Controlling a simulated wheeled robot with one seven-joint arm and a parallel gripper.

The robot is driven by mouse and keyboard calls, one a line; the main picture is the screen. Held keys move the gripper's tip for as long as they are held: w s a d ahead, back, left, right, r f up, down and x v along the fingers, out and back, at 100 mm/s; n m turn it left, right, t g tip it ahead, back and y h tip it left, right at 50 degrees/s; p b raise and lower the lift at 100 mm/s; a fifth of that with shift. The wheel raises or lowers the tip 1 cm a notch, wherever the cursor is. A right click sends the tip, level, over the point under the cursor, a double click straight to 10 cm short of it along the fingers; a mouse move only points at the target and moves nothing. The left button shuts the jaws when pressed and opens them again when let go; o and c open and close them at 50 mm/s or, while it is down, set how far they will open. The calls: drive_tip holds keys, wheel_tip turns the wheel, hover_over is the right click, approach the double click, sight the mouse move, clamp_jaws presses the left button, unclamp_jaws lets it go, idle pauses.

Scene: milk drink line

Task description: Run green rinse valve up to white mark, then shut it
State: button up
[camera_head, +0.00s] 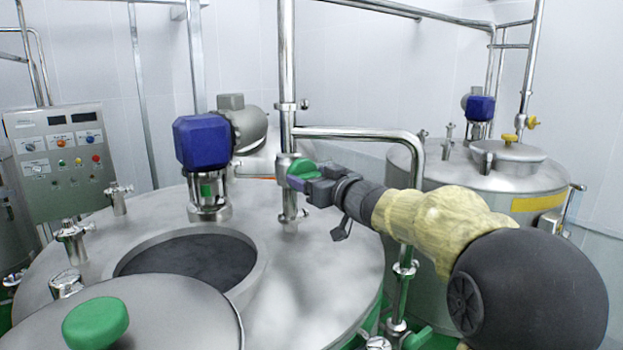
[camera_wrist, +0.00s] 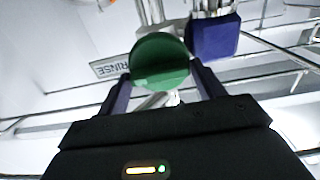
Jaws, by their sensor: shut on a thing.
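The green rinse valve (camera_head: 302,169) is a round green handle on the steel pipe above the near tank. My gripper (camera_head: 304,184) reaches it from the right and is shut on it. In the wrist view the green handle (camera_wrist: 160,58) sits between the two fingers of my gripper (camera_wrist: 162,72). A plate reading RINSE (camera_wrist: 108,66) is beside it. The near tank (camera_head: 330,258) has a round open hatch with a dark inside (camera_head: 187,260). I cannot make out a white mark or a liquid level in there, and no flow is visible.
A blue motor (camera_head: 201,141) stands on the tank just left of the valve. The hatch lid (camera_head: 160,310) with a green knob is at the front left. A control panel (camera_head: 60,160) is at the far left, and a second tank (camera_head: 480,178) is behind on the right.

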drive_tip(key=n+b, duration=0.2)
drive_tip(key=n, duration=0.3)
drive_tip(key=n+b, duration=0.3)
drive_tip(key=n, duration=0.2)
drive_tip(key=shift+s+a+f+n, duration=0.1)
drive_tip(key=shift+s+a+n, duration=0.05)
drive_tip(key=shift+n, duration=0.15)
idle(0.4)
drive_tip(key=o, duration=0.8)
drive_tip(key=shift+o, duration=0.2)
